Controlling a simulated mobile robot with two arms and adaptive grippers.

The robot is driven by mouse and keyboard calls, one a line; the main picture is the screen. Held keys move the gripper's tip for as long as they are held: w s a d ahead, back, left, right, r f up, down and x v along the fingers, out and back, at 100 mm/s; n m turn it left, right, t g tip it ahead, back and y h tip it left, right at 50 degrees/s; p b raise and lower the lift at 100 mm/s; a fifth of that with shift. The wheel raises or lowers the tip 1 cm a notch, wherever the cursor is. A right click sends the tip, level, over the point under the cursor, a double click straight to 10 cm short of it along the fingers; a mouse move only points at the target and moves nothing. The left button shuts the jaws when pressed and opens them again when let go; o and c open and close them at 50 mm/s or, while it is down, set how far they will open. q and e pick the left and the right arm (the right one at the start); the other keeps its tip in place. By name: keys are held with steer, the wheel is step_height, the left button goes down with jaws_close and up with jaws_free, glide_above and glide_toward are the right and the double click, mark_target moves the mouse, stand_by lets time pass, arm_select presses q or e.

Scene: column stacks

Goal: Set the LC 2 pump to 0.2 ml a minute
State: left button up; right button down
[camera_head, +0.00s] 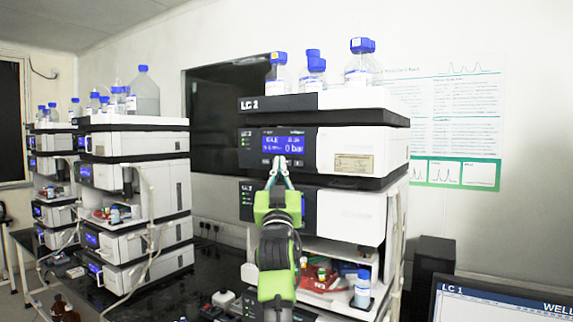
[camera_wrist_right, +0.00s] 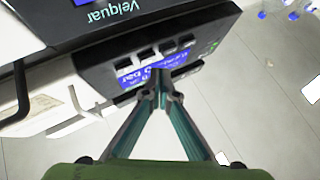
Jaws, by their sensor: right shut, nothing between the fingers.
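The LC 2 stack carries its white label on the dark top front (camera_head: 277,103). Below it is the pump module (camera_head: 335,140) with a dark panel and a lit blue display (camera_head: 284,143). The display reads IDLE and 0 bar; its smaller text is too small to read surely. My right gripper (camera_head: 281,162) is shut and empty, its tips at the display's lower edge by the button row. In the right wrist view the gripper (camera_wrist_right: 161,76) overlaps the display (camera_wrist_right: 129,76), close to several grey buttons (camera_wrist_right: 146,53). Whether it touches one I cannot tell. My left gripper is not in view.
Blue-capped bottles (camera_head: 361,60) stand on the LC 2 stack. Another module (camera_head: 345,215) sits under the pump, above an open bay with vials. More instrument stacks (camera_head: 135,145) stand at the left. A monitor (camera_head: 500,302) labelled LC 1 is at the lower right.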

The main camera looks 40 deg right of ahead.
steer(key=shift+d, duration=0.1)
steer(key=shift+w+d, duration=0.15)
steer(key=shift+d, duration=0.2)
steer(key=shift+w+d, duration=0.15)
steer(key=shift+d, duration=0.2)
stand_by(0.8)
steer(key=shift+a, duration=0.1)
steer(key=shift+s+a, duration=0.3)
steer(key=shift+a, duration=0.4)
steer(key=a, duration=0.1)
steer(key=s+a+b, duration=0.1)
steer(key=a, duration=0.1)
steer(key=s+a, duration=0.1)
steer(key=shift+a+b, duration=0.3)
steer(key=shift+b, duration=0.05)
